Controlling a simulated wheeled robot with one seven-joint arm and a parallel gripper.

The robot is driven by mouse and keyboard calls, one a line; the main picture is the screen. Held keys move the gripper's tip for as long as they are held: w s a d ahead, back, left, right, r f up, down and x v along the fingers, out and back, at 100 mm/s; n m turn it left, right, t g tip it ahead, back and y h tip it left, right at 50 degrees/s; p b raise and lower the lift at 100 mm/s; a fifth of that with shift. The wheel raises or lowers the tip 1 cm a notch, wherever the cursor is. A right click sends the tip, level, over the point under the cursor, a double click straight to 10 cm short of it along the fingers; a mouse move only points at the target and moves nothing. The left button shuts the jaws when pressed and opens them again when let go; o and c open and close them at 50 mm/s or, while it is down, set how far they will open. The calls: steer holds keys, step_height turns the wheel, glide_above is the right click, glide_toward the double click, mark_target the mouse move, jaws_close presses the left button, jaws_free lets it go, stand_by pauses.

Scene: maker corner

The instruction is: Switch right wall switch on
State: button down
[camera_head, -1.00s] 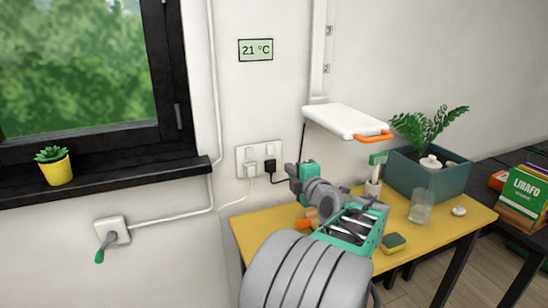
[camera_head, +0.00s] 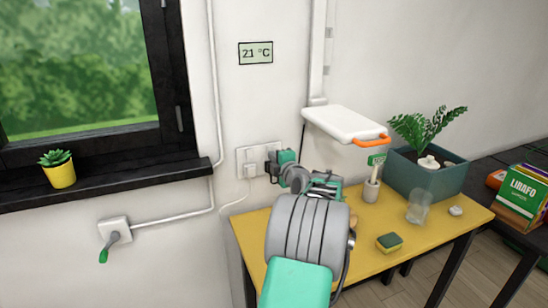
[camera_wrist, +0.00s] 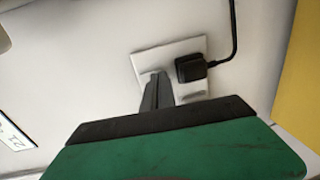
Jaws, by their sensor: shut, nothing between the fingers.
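The right switch is hidden behind my gripper (camera_head: 272,157) in the head view. In the wrist view my gripper (camera_wrist: 159,78) has its fingers together, reaching over the plate (camera_wrist: 188,47) beside the black plug (camera_wrist: 191,68). The fingertips are at or very close to the right switch's place and cover most of it. I cannot tell whether they touch it or which way it is tipped.
A black cable (camera_wrist: 233,35) runs from the black plug close to my fingers. Below is a yellow table (camera_head: 370,225) with a cup (camera_head: 371,190), a glass (camera_head: 418,207) and a sponge (camera_head: 389,242).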

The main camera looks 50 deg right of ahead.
steer(key=s+a+f+t+b, duration=0.1)
steer(key=s+a+b, duration=0.6)
steer(key=s+b, duration=0.4)
steer(key=b, duration=0.4)
steer(key=shift+s+f+h, duration=0.2)
steer(key=shift+s+h, duration=0.2)
